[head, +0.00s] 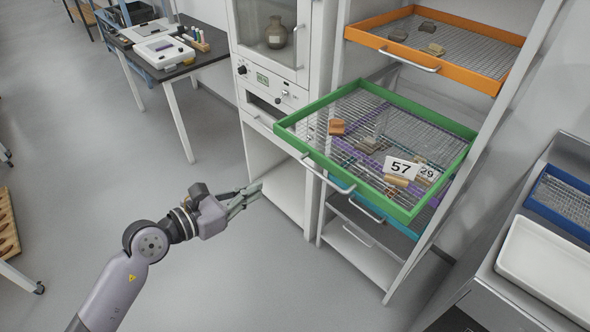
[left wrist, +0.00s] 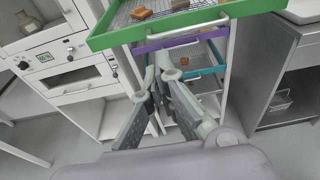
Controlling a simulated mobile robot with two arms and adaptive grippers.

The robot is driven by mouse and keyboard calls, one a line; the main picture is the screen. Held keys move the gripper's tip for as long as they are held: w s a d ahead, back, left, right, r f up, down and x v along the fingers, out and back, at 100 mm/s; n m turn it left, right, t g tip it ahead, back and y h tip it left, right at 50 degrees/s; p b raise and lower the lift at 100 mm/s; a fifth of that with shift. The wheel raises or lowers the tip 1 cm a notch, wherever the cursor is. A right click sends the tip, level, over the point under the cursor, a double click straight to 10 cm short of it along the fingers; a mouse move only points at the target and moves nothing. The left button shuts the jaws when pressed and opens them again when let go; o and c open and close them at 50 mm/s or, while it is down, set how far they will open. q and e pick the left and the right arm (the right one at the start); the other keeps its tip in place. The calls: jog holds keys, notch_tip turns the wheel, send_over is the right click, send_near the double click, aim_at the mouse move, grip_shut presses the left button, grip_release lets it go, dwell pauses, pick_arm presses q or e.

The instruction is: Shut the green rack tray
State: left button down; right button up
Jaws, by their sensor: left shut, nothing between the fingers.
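The green rack tray (head: 446,124) sticks out of the rack towards me. It has a mesh floor and a pale bar handle (head: 328,176) on its front. Sherds and number cards 57 (head: 401,168) and 29 lie in it or show through its mesh. My left gripper (head: 252,194) is shut and empty, left of the handle and apart from it. In the left wrist view the green tray's front (left wrist: 160,32) and its handle (left wrist: 187,28) are above and beyond the fingers (left wrist: 160,82). My right gripper is not in view.
An orange tray (head: 488,53) sits above the green one. Purple (left wrist: 182,41) and teal (left wrist: 205,68) trays are below it. A cabinet (head: 270,75) stands left of the rack, and a bench with a white tray (head: 548,262) at right. Floor in front is clear.

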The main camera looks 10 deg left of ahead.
aim_at(303, 165)
pick_arm(q)
jog(key=p+x, duration=0.3)
jog(key=x, duration=0.9)
jog(key=shift+w+d, duration=0.1)
jog(key=shift+w, duration=0.05)
jog(key=shift+w+d+f, duration=0.2)
jog(key=shift+w+d, duration=0.05)
jog(key=shift+w, duration=0.1)
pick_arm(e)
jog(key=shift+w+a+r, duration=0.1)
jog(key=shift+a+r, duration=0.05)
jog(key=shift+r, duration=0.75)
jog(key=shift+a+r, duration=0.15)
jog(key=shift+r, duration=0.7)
